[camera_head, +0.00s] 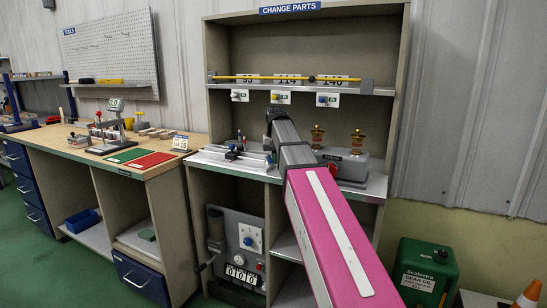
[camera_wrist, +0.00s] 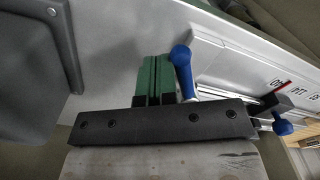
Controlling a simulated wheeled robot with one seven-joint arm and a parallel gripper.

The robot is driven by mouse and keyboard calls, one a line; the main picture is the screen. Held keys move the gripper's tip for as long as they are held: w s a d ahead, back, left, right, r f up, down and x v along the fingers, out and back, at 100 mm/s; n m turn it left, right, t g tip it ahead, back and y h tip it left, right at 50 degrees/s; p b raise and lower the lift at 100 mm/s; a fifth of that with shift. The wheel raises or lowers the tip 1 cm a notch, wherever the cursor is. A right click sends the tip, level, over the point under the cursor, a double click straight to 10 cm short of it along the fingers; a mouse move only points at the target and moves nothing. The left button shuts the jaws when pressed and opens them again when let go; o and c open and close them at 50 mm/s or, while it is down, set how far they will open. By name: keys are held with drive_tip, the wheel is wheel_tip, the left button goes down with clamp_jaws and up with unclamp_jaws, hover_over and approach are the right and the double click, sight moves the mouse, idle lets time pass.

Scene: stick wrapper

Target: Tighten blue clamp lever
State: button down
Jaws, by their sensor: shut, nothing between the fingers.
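The blue clamp lever (camera_wrist: 183,70) stands just right of my gripper in the wrist view, its rounded end pointing up and its lower end beside the dark gripper bar. My gripper (camera_wrist: 154,60) has green-sided fingers shut together with nothing between them. A small gap shows between the fingers and the lever. A second blue knob (camera_wrist: 283,127) sits farther right, by a pale rail with a printed scale (camera_wrist: 288,88). In the head view, my arm reaches over the shelf and the fingertips are hidden.
A grey cabinet (camera_head: 398,110) surrounds the work shelf. A grey box with two brass fittings (camera_head: 346,164) stands right of my arm. A small fixture with red and blue knobs (camera_head: 233,150) lies left. A yellow rod (camera_head: 285,78) crosses above. A workbench (camera_head: 75,143) stands left.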

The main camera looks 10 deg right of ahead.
drive_tip(key=shift+a, duration=0.15)
drive_tip(key=shift+s+a, duration=0.2)
drive_tip(key=shift+a, duration=0.3)
idle(0.4)
drive_tip(key=shift+s+a, duration=0.1)
drive_tip(key=shift+a, duration=0.4)
idle(0.4)
drive_tip(key=shift+r, duration=3.5)
